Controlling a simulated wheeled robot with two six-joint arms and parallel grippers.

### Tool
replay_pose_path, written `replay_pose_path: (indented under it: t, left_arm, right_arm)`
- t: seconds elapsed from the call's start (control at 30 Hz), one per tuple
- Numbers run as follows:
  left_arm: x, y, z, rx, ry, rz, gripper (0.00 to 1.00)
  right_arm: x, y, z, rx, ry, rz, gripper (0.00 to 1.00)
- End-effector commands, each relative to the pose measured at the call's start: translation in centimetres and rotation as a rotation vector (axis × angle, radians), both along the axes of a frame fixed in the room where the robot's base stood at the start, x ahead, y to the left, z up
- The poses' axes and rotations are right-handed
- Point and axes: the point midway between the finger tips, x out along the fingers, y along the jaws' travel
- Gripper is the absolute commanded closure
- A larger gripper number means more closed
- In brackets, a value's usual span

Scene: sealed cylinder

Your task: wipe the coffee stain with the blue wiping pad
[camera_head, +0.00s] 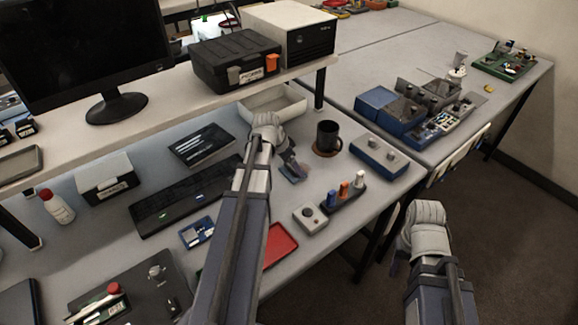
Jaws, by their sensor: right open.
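My left arm reaches over the desk, and its gripper (290,166) is low over the desk, left of the black mug. A small blue-grey patch (293,177) shows at its fingertips; it may be the blue wiping pad, but I cannot tell whether it is held. The wrist hides much of this spot. A black mug (327,135) stands upright on a round brown patch (325,152), either a coaster or a stain. No other coffee stain is clear. My right gripper (395,262) is open and empty, off the desk's right side above the floor.
A blue box with knobs (379,156) sits right of the mug. A red tray (281,244) lies beside my left arm. A white bin (285,100) is behind; a keyboard (185,196) lies left.

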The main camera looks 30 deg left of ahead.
Motion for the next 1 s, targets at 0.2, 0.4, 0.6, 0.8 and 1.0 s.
replay_pose_path:
  t: [0.2,0.4,0.6,0.8,1.0]
  left_arm:
    - [1.2,-0.4,-0.1,0.0,0.0,-0.001,0.6]
    - [2.8,-1.0,-0.3,0.001,0.0,-0.002,0.6]
    - [3.3,-1.4,-0.3,0.0,0.0,-0.001,0.6]
    - [3.8,-1.5,-0.3,0.001,0.0,-0.002,0.6]
    - [5.2,-2.0,-0.2,0.0,0.0,-0.002,0.6]
  right_arm:
    - [0.0,0.0,-0.1,0.0,0.0,0.0,0.5]
    - [0.0,0.0,-0.3,0.0,0.0,0.0,0.5]
    - [0.0,0.0,-0.3,0.0,0.0,0.0,0.5]
    - [0.0,0.0,-0.3,0.0,0.0,0.0,0.5]
    - [0.0,0.0,-0.2,0.0,0.0,0.0,0.5]
